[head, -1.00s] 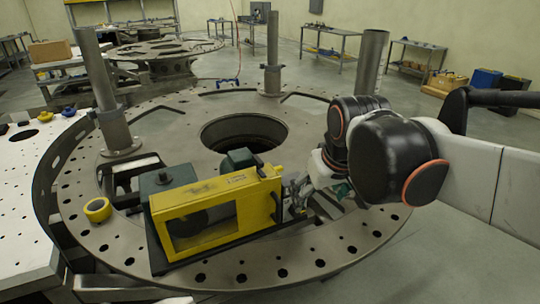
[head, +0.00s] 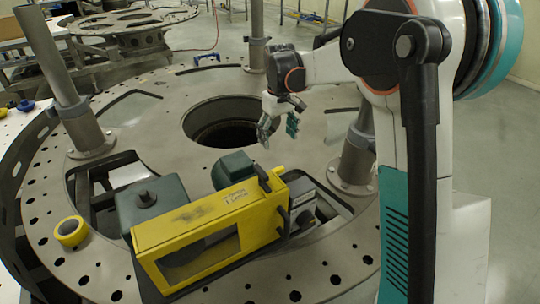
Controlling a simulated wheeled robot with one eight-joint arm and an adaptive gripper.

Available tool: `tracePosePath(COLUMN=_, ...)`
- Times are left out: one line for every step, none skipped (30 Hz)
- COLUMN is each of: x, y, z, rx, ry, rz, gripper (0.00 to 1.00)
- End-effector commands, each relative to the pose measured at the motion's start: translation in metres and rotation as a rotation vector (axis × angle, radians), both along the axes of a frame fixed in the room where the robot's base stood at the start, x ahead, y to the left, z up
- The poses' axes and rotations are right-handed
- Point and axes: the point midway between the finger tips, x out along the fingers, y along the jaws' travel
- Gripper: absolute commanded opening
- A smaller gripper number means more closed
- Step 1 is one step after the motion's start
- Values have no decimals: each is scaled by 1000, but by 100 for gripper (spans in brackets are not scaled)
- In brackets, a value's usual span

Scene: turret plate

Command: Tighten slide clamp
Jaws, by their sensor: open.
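My gripper (head: 279,128) hangs open and empty over the round turret plate (head: 150,85), beside the right edge of its central hole and behind the yellow machine (head: 205,232). Collars with side fittings sit around the posts on the plate: one on the left post (head: 83,128), one on the back post (head: 257,53) and one on the right post (head: 358,142). I cannot tell which part is the slide clamp. My gripper touches none of these collars. My own arm covers the upper part of the right post.
The yellow machine has a green motor (head: 234,170) and a dark green box (head: 150,203) beside it. A yellow tape roll (head: 71,231) lies on the plate's left side. Another round plate (head: 133,21) stands behind. The plate between left post and hole is clear.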

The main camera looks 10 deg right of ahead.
Motion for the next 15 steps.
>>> tracePosePath(x=4, y=0, z=-4, rx=0, ry=7, rz=3, gripper=75)
tracePosePath(x=5, y=0, z=-6, rx=0, ry=10, rz=5, gripper=75)
tracePosePath(x=7, y=0, z=-8, rx=0, ry=14, rz=7, gripper=75)
tracePosePath(x=7, y=0, z=-9, rx=0, ry=16, rz=8, gripper=75)
tracePosePath(x=8, y=0, z=-11, rx=0, ry=17, rz=8, gripper=75)
tracePosePath(x=8, y=0, z=-14, rx=0, ry=18, rz=9, gripper=75)
tracePosePath(x=8, y=0, z=-16, rx=0, ry=18, rz=9, gripper=75)
tracePosePath(x=8, y=0, z=-19, rx=0, ry=18, rz=9, gripper=75)
tracePosePath(x=8, y=0, z=-24, rx=0, ry=18, rz=9, gripper=75)
tracePosePath(x=8, y=0, z=-29, rx=0, ry=17, rz=9, gripper=75)
tracePosePath(x=8, y=0, z=-34, rx=0, ry=17, rz=9, gripper=75)
tracePosePath(x=8, y=0, z=-41, rx=0, ry=17, rz=8, gripper=75)
tracePosePath(x=8, y=0, z=-47, rx=0, ry=17, rz=8, gripper=75)
tracePosePath(x=8, y=0, z=-53, rx=0, ry=17, rz=8, gripper=75)
tracePosePath(x=8, y=0, z=-61, rx=0, ry=17, rz=8, gripper=75)
